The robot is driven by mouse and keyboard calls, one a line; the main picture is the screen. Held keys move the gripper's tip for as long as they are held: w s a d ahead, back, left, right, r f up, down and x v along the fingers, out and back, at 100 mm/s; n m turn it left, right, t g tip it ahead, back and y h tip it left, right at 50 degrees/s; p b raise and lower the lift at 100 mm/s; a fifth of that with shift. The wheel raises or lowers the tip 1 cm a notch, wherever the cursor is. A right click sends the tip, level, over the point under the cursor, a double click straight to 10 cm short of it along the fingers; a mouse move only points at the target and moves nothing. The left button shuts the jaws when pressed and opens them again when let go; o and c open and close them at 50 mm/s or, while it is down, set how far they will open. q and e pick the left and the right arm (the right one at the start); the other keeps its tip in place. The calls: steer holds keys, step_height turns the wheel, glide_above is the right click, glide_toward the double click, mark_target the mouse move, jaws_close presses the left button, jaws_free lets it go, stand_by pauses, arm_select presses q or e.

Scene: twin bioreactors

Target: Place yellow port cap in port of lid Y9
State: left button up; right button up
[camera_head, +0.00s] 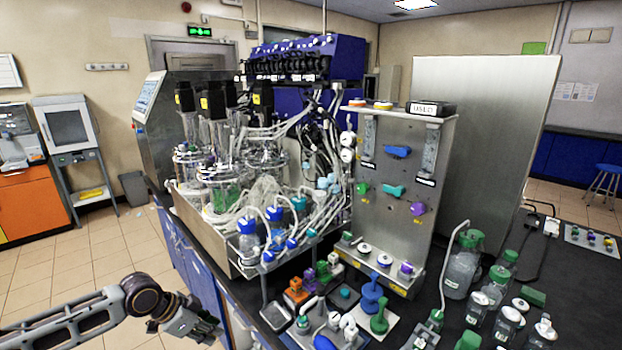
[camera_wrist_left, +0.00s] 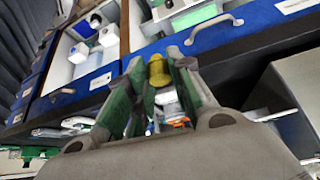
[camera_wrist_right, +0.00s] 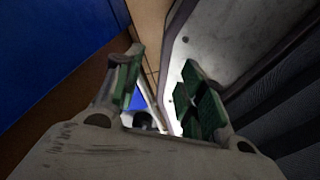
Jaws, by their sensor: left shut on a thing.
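My left gripper (camera_head: 200,322) is low at the left, beside the front of the blue-sided bench. In the left wrist view my left gripper (camera_wrist_left: 156,62) is shut on a yellow port cap (camera_wrist_left: 158,72), held between the green finger pads. The cap is not discernible in the head view. Bottles and jars with green and white tops (camera_head: 465,265) stand on the dark bench at the right. I cannot read a Y9 label on any lid. My right gripper (camera_wrist_right: 162,65) shows only in its wrist view, with its fingers apart and nothing between them.
A bioreactor bank with glass vessels and tubing (camera_head: 225,165) fills the middle. A steel panel with coloured valves (camera_head: 395,150) stands right of it. Small coloured fittings (camera_head: 325,275) crowd the bench front. Open drawers (camera_wrist_left: 105,50) show in the left wrist view.

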arm_select(q)
steer(key=a+f+n+t+y, duration=0.1)
steer(key=a+n+t+y, duration=0.1)
steer(key=a+n, duration=0.5)
steer(key=shift+w+r+n+y, duration=1.4)
steer(key=shift+w+r, duration=1.2)
steer(key=shift+r, duration=1.4)
steer(key=s+d+f, duration=0.1)
steer(key=d+f, duration=0.1)
steer(key=d, duration=0.4)
steer(key=s+d+f, duration=0.2)
steer(key=d+f, duration=0.1)
steer(key=d, duration=0.4)
steer(key=shift+d+f+n, duration=0.2)
steer(key=shift+n, duration=0.2)
arm_select(e)
steer(key=shift+a, duration=0.45)
